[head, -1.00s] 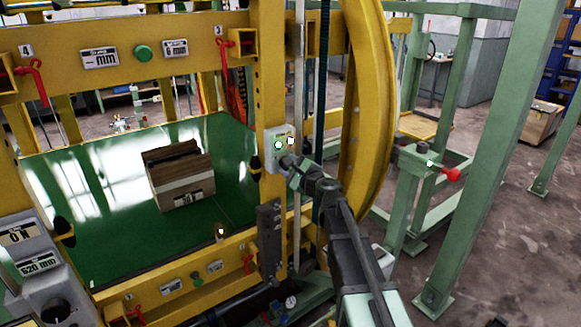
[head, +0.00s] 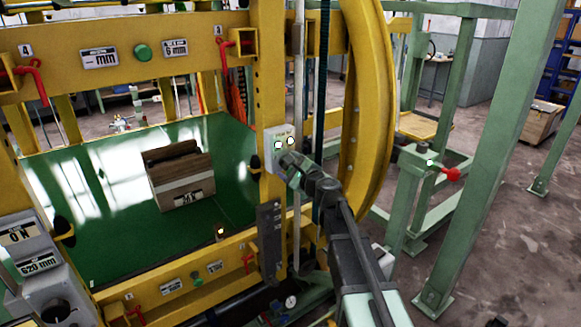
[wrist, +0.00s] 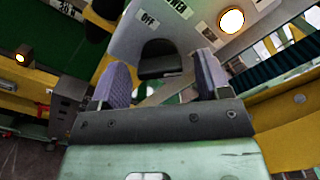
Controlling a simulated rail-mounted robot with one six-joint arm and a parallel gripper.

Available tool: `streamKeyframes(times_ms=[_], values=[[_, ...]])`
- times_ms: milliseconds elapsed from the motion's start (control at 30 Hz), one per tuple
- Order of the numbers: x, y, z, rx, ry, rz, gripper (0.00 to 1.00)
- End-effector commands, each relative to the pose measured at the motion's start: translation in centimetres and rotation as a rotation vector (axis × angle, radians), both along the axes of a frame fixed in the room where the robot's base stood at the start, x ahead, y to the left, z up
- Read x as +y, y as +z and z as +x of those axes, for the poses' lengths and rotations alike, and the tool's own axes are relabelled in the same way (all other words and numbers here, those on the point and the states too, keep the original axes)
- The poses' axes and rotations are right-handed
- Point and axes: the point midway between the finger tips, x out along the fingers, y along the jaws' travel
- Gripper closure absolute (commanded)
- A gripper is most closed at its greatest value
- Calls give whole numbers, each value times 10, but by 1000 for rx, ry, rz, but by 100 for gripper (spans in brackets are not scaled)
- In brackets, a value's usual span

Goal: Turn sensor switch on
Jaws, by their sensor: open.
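The sensor switch box (head: 272,148) is a small grey box on the yellow post, with two small lamps on its face. In the wrist view its grey panel (wrist: 207,38) fills the upper middle, with a glowing round lamp (wrist: 231,21), an "OFF" label and a black switch knob (wrist: 163,60). My gripper (head: 285,162) is just below the lamps in the head view. In the wrist view my gripper (wrist: 163,82) is open, with one purple-grey finger on each side of the knob. I cannot tell whether the fingers touch it.
A yellow frame surrounds a green panel (head: 90,240) carrying a wooden block (head: 180,175). Green posts (head: 480,150) stand further right.

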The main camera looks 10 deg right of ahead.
Motion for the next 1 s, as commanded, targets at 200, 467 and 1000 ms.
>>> streamKeyframes(times_ms=[200,467,1000], values=[[-8,0,-21,0,-1,0,30],[-33,0,-81,0,-1,0,30],[-39,-1,-101,-17,22,-45,30]])
